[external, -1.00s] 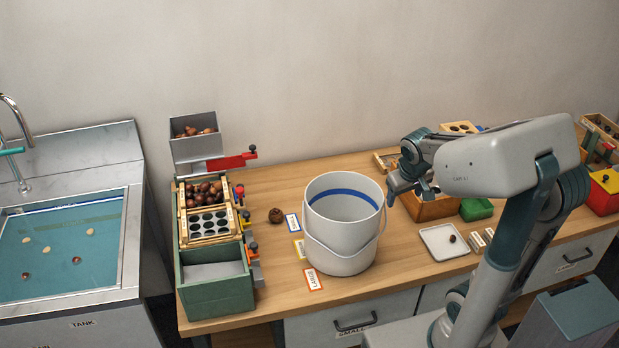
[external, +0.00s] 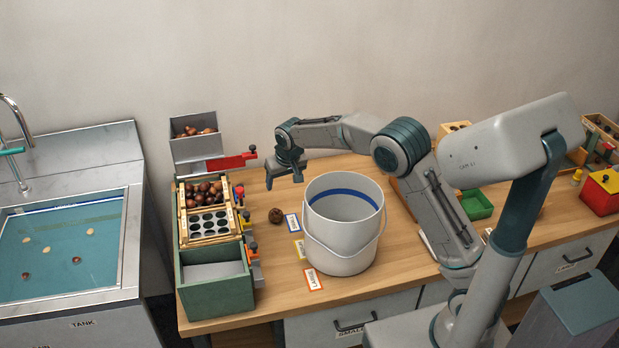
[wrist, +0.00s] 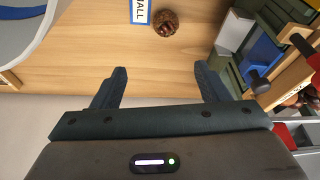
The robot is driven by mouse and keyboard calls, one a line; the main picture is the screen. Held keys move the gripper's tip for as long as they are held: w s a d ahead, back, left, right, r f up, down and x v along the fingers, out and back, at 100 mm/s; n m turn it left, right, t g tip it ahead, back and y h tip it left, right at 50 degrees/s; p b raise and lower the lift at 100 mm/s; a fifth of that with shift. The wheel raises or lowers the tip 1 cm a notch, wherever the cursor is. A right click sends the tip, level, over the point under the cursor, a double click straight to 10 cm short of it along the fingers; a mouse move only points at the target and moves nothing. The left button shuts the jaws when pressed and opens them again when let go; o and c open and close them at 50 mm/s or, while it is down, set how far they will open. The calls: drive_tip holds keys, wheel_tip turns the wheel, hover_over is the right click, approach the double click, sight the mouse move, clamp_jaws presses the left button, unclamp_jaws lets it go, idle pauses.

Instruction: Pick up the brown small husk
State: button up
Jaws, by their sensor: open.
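The brown small husk (external: 276,215) is a round, rough brown ball. It sits on the wooden table between the sorting rack and the bucket, beside the blue-edged label. In the wrist view the husk (wrist: 166,23) lies at the top, next to that label (wrist: 141,11). My gripper (external: 284,184) is above the table, beyond the husk toward the wall, pointing down. In the wrist view its two fingers (wrist: 161,78) are apart with bare table between them. It is open and empty, and not touching the husk.
A white bucket (external: 342,249) stands right of the husk. The sorting rack (external: 208,239), with chestnuts, a hole plate and coloured levers, stands left of it. A grey hopper (external: 195,150) with chestnuts rises behind the rack. Yellow and orange labels lie along the table.

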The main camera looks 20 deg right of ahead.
sight(276, 212)
drive_tip(key=shift+g, duration=0.3)
drive_tip(key=x, duration=0.3)
drive_tip(key=s+x, duration=0.1)
drive_tip(key=x, duration=0.3)
drive_tip(key=a+x, duration=0.1)
drive_tip(key=x, duration=0.2)
drive_tip(key=shift+s+a+f, duration=0.1)
drive_tip(key=shift+f, duration=0.3)
drive_tip(key=shift+w+d+p+x, duration=0.15)
drive_tip(key=shift+p+x, duration=0.1)
drive_tip(key=shift+x, duration=1.1)
drive_tip(key=shift+w+d+p+x, duration=0.1)
drive_tip(key=shift+p+x, duration=0.15)
drive_tip(key=shift+x, duration=1.1)
drive_tip(key=shift+a+r, duration=0.1)
drive_tip(key=c, duration=1.1)
